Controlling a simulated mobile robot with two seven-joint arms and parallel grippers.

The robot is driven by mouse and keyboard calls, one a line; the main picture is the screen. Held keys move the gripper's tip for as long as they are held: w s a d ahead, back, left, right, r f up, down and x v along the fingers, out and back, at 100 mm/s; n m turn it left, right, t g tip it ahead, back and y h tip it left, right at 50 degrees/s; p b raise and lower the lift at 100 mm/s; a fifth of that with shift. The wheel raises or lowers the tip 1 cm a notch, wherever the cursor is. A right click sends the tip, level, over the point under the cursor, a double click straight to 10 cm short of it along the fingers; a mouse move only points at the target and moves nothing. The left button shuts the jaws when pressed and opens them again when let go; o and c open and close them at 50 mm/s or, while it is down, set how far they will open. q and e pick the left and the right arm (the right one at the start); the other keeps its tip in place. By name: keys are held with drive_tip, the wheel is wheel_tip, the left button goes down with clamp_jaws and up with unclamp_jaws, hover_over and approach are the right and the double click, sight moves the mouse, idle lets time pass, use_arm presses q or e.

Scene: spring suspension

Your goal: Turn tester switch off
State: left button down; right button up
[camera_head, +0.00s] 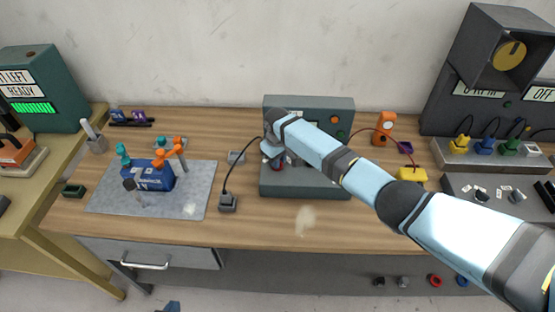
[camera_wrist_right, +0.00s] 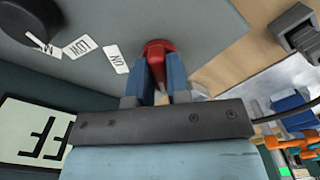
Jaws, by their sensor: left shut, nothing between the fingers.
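The tester is a dark teal machine (camera_head: 345,104) at the middle of the bench, with buttons on its upright panel. My right gripper (camera_head: 272,152) is low in front of it, and my right arm hides part of its face. In the right wrist view a red switch lever (camera_wrist_right: 157,48) stands on the grey plate beside an ON label (camera_wrist_right: 116,60). My right gripper (camera_wrist_right: 156,88) has one blue finger on each side of the lever; I cannot tell whether they press it. My left gripper (camera_head: 172,307) barely shows at the bottom edge, shut and empty.
A black knob (camera_wrist_right: 42,38) and a panel with large letters "FF" (camera_wrist_right: 35,133) are close to my right gripper. A grey cabled block (camera_head: 228,202) lies left of the tester. A grey mat (camera_head: 105,200) with a blue part (camera_head: 152,177) lies farther left.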

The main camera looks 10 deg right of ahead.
drive_tip(key=o, duration=0.4)
drive_tip(key=shift+o, duration=0.2)
drive_tip(key=shift+r, duration=0.1)
drive_tip(key=shift+r, duration=0.35)
wheel_tip(320, 180, up, 13)
drive_tip(key=b, duration=0.1)
drive_tip(key=shift+b, duration=0.35)
drive_tip(key=shift+f, duration=0.1)
